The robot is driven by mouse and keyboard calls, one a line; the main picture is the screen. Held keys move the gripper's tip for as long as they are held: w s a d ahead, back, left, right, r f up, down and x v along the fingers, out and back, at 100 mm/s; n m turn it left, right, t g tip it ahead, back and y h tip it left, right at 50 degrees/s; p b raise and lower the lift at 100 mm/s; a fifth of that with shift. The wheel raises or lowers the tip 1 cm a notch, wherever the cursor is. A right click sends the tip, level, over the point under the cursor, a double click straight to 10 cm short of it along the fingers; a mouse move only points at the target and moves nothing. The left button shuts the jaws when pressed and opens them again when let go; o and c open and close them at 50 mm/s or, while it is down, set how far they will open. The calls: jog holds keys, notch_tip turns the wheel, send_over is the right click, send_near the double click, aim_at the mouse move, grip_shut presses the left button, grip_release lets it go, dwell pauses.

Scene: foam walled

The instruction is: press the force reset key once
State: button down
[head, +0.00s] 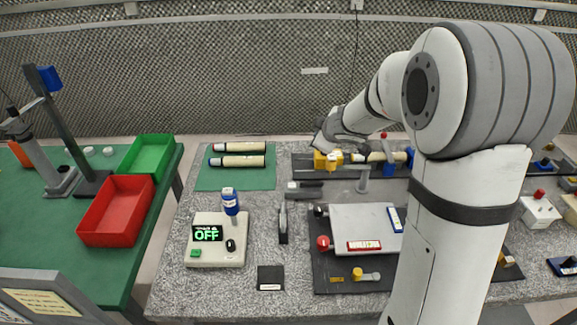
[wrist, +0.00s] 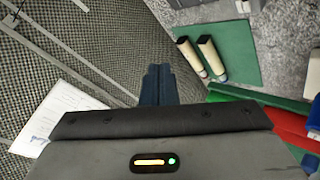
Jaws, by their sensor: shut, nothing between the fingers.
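No key that I can read as "force reset" stands out. A beige box (head: 217,256) on the left of the granite table has a display (head: 207,233) reading OFF in green. It has a small green key (head: 195,253) at its lower left and a black switch (head: 231,245) to the right. Any small lettering is too small to read. My gripper (wrist: 158,84) is shut and empty, with its dark fingers together in the wrist view. In the head view my wrist is over the back of the table, well away from the box; the fingertips cannot be made out there.
Two rods (head: 238,161) lie on a green mat (head: 206,182). Red (head: 117,207) and green (head: 148,152) bins stand left.

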jog(key=w+a+f+n+g+y, duration=0.1)
jog(key=a+f+n+g+y, duration=0.2)
jog(key=a+f, duration=0.3)
notch_tip(320, 180, down, 2)
jog(key=shift+a+f+n+y, duration=0.25)
jog(key=shift+a+n+y, duration=0.1)
jog(key=shift+n, duration=0.45)
jog(key=shift+f+b, duration=0.15)
jog(key=shift+b, duration=0.15)
jog(key=b, duration=0.8)
send_over(295, 186)
notch_tip(295, 186, down, 7)
jog(key=shift+s+f, duration=0.1)
jog(key=shift+f, duration=0.65)
jog(key=shift+f, duration=0.4)
